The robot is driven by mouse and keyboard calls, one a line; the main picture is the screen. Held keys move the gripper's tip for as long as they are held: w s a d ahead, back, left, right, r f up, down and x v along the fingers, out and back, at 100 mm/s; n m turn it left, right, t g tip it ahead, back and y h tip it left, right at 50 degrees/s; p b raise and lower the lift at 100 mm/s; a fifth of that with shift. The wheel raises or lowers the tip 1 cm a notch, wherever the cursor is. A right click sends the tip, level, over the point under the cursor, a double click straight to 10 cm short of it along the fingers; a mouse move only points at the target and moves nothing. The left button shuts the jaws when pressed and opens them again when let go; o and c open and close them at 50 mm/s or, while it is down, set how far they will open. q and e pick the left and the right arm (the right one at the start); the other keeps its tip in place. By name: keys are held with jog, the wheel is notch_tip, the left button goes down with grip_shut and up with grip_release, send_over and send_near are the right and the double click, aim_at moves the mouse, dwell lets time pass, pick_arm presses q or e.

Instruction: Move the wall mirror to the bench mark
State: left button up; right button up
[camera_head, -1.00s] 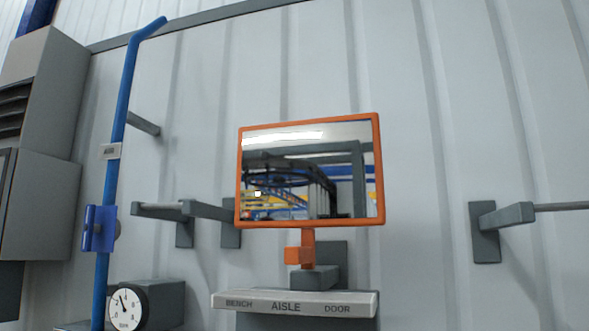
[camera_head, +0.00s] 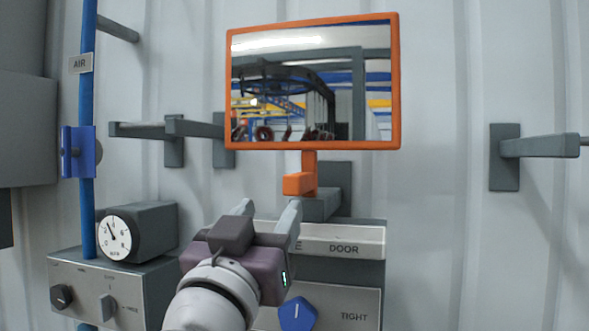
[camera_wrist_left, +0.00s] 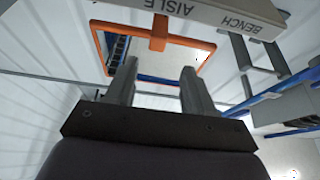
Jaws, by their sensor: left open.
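The wall mirror (camera_head: 312,85) has an orange frame and stands upright on an orange stem with an orange block (camera_head: 298,184) at its foot. Below it is a pale label strip (camera_head: 335,240); DOOR shows, and my gripper hides most of the rest. In the left wrist view the strip (camera_wrist_left: 215,12) reads AISLE and BENCH, with the mirror frame (camera_wrist_left: 97,45) behind. My left gripper (camera_head: 268,207) is open and empty, its fingertips just below and left of the orange block, apparently not touching. In the left wrist view the fingers (camera_wrist_left: 158,75) stand apart. My right gripper is not in view.
A blue knob (camera_head: 297,314) sits on a grey panel marked TIGHT, under the strip. At left are a gauge (camera_head: 117,238), a grey control box (camera_head: 110,295) and a blue air pipe (camera_head: 88,140). Grey wall brackets (camera_head: 505,157) stick out on both sides.

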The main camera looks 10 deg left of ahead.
aim_at(298, 174)
pick_arm(q)
jog(key=p+x, duration=0.2)
jog(key=x, duration=0.9)
jog(key=shift+w+d+p, duration=0.15)
jog(key=shift+w+p, duration=0.15)
jog(key=shift+p, duration=0.05)
jog(key=shift+w+d+r, duration=0.1)
jog(key=shift+w+r, duration=0.1)
jog(key=shift+w, duration=0.1)
jog(key=shift+w, duration=0.1)
jog(key=shift+f, duration=0.1)
grip_shut()
